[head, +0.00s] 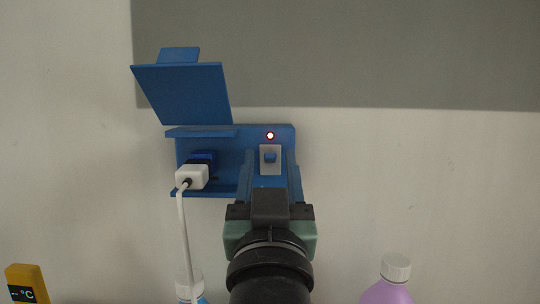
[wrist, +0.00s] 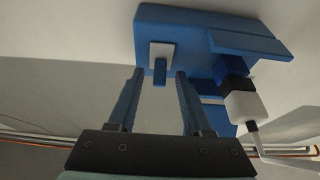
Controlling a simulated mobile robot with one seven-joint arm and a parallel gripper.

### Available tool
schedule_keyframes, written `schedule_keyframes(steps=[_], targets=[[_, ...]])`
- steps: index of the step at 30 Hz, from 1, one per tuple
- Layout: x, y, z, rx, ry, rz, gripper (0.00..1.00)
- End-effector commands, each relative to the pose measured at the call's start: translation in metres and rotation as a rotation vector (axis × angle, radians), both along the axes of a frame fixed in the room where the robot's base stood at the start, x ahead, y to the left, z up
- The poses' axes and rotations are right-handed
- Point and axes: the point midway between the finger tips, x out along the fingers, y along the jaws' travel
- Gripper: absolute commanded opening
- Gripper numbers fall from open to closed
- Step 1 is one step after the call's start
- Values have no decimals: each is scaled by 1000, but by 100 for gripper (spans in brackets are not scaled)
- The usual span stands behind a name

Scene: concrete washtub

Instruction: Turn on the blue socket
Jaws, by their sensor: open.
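The blue socket (head: 222,134) is fixed to the wall, with its hinged cover (head: 190,92) raised at the upper left. A white plug (head: 192,177) sits in the left part. In the wrist view the switch (wrist: 159,70) is ahead, between the lines of my two fingers. My gripper (head: 270,163) is open and empty in front of the switch, its fingers either side. Whether the fingertips touch the socket, I cannot tell.
A white cable (head: 186,235) hangs from the plug, left of my gripper. Below are a yellow thermometer (head: 28,285), a white-capped bottle (head: 189,285) and a purple bottle (head: 390,282). The wall right of the socket is clear.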

Motion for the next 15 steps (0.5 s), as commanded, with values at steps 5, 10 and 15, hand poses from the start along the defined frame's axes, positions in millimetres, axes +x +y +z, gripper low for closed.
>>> schedule_keyframes(steps=[5,10,15], targets=[[0,0,0,0,0,0,50],[0,0,0,0,0,0,27],[0,0,0,0,1,0,0]])
